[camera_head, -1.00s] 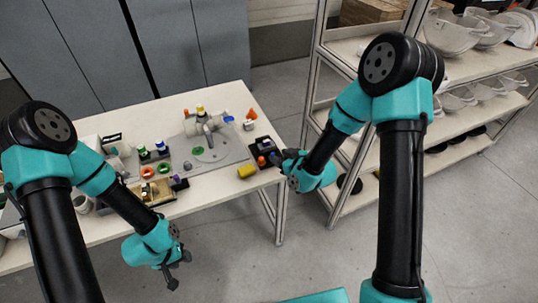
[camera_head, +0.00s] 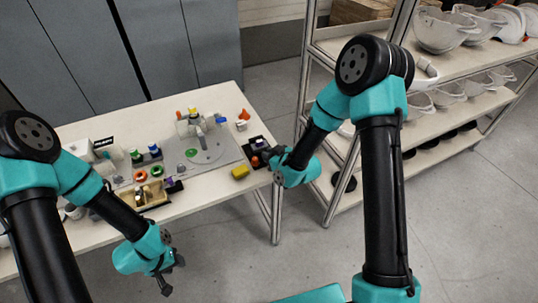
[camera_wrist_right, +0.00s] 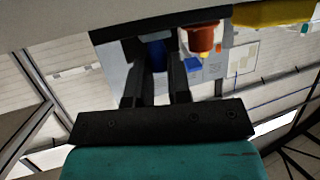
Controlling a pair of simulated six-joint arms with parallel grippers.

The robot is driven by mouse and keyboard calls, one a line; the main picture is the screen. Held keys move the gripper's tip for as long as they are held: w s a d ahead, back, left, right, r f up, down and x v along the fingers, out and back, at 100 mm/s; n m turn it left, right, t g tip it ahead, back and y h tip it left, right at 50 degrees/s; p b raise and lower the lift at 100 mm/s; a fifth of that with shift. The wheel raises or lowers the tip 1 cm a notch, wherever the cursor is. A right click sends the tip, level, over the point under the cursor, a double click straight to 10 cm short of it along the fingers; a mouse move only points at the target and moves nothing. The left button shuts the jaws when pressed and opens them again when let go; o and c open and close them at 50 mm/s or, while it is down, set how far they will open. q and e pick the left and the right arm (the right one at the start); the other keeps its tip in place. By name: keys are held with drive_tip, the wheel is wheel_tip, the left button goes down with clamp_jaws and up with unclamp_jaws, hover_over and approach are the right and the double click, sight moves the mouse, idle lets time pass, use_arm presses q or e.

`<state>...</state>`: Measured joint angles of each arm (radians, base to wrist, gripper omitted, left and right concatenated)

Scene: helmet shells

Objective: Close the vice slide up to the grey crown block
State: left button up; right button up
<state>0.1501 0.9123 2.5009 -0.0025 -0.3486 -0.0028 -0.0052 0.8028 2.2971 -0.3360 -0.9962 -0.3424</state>
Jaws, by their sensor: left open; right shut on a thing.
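My right gripper (camera_head: 270,155) is at the right edge of the table, against a black fixture (camera_head: 252,149) that looks like the vice. In the right wrist view, my right gripper (camera_wrist_right: 164,90) is shut on a dark blue part (camera_wrist_right: 156,54), perhaps the slide's handle. Its other end is hidden by the dark body above. The grey crown block and its gap to the slide cannot be made out. My left gripper (camera_head: 170,276) is open and empty, in front of the table and well away from the vice.
A red-orange cylinder (camera_wrist_right: 202,38) and a yellow block (camera_wrist_right: 272,14) are close beside my right gripper. A grey plate (camera_head: 218,157) with a fixture lies left of the vice. A wooden tray (camera_head: 157,200) is near the front edge. Shelves with helmet shells (camera_head: 445,30) stand to the right.

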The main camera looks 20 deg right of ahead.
clamp_jaws()
drive_tip(key=shift+w+a, duration=0.2)
drive_tip(key=shift+w, duration=0.75)
drive_tip(key=o, duration=0.7)
unclamp_jaws()
